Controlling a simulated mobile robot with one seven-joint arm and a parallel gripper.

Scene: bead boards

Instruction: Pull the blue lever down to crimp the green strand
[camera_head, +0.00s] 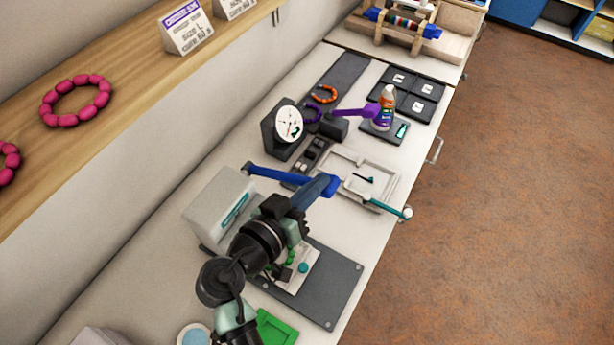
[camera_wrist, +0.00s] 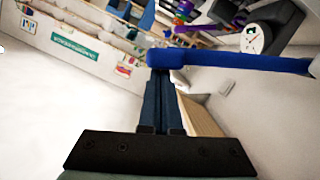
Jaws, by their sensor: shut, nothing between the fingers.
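The blue lever (camera_head: 285,177) stretches roughly level beside the grey press box (camera_head: 215,203), with a round knob at its left end. In the wrist view the lever (camera_wrist: 235,61) runs across the picture just beyond my fingertips, its thicker end in front of them. My gripper (camera_head: 325,184) is shut and empty at the lever's right end. In the wrist view my gripper (camera_wrist: 160,78) has its dark blue fingers together; I cannot tell whether they touch the lever. The green strand (camera_head: 291,257) lies on a white plate below, partly hidden by my arm.
A dark base board (camera_head: 335,290) lies under the plate. Behind stand a white tray (camera_head: 392,187) with a teal handle, a dial gauge (camera_head: 289,124), a purple-armed bottle holder (camera_head: 355,113) and a black sectioned tray (camera_head: 421,92). A green tray (camera_head: 277,329) lies in front.

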